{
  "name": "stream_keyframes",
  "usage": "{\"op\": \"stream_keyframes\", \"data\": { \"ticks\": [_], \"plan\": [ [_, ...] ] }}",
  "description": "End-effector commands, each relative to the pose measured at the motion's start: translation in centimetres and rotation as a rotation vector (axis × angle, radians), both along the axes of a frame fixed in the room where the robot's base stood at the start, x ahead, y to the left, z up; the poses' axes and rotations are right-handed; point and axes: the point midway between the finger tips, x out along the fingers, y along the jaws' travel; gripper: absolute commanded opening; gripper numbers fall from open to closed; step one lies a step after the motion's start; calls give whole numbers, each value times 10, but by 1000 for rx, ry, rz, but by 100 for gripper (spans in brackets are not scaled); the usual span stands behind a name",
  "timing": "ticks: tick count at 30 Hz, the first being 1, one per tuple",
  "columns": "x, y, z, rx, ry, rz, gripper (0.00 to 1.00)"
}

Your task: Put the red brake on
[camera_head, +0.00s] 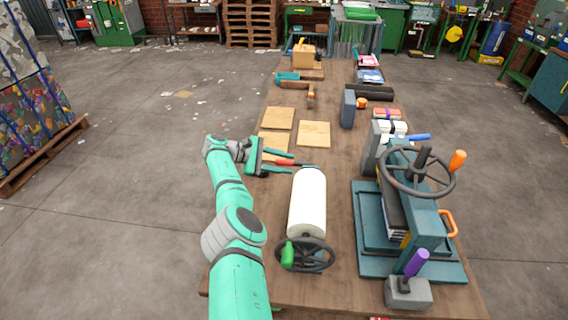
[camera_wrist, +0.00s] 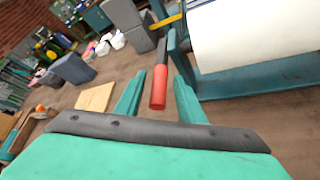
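The red brake is a dark lever with a red grip (camera_head: 284,162), at the far end of the white roll (camera_head: 308,202). In the wrist view the red grip (camera_wrist: 158,90) points toward my palm. My gripper (camera_head: 292,163) is open, with one green finger on each side of the red grip. In the wrist view my gripper (camera_wrist: 160,78) shows a gap between each finger and the grip, so it does not appear to be held. The lever's pivot is not clear to see.
The roll's black handwheel with a green knob (camera_head: 288,255) is at its near end. A teal press (camera_head: 366,240) with a large wheel stands to the right. Wooden squares (camera_head: 314,134) lie beyond my gripper. Bare tabletop shows between them and the blue-grey block (camera_head: 348,108).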

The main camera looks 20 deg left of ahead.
Motion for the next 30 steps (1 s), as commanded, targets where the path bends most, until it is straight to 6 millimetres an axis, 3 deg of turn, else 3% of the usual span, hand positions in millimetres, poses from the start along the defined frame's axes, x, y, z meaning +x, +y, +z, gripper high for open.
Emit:
{"op": "stream_keyframes", "data": {
  "ticks": [7,21,30],
  "plan": [
    [-9,13,7,1,-1,1,36],
    [-52,71,40,1,1,2,36],
    [-59,80,46,0,0,1,36]
  ]
}}
